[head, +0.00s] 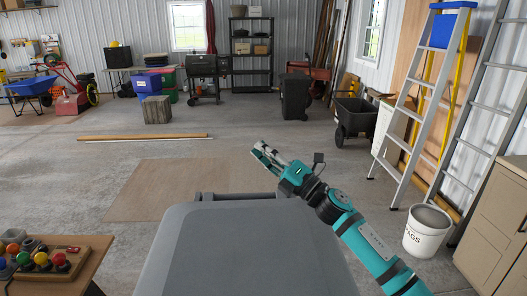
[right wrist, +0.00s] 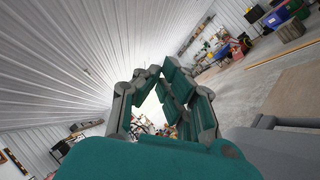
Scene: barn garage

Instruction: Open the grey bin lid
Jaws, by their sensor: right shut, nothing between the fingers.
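The grey bin lid (head: 240,250) fills the bottom middle of the head view, close in front of me. It looks closed, with a dark bar along its far edge; the bin body below is hidden. Part of the grey lid also shows at the right of the right wrist view (right wrist: 282,150). My right gripper (head: 264,152) is above and beyond the lid's far edge, apart from it. It is shut and empty, and its fingers point up and left in the head view. Its fingers also show in the right wrist view (right wrist: 165,92). My left gripper is not in view.
A wooden bench (head: 75,278) with coloured knobs stands at the near left. A white bucket (head: 426,232), a ladder (head: 425,100) and a beige cabinet (head: 497,225) are at the right. A dark wheeled bin (head: 295,96) stands farther back. The floor beyond the lid is mostly clear.

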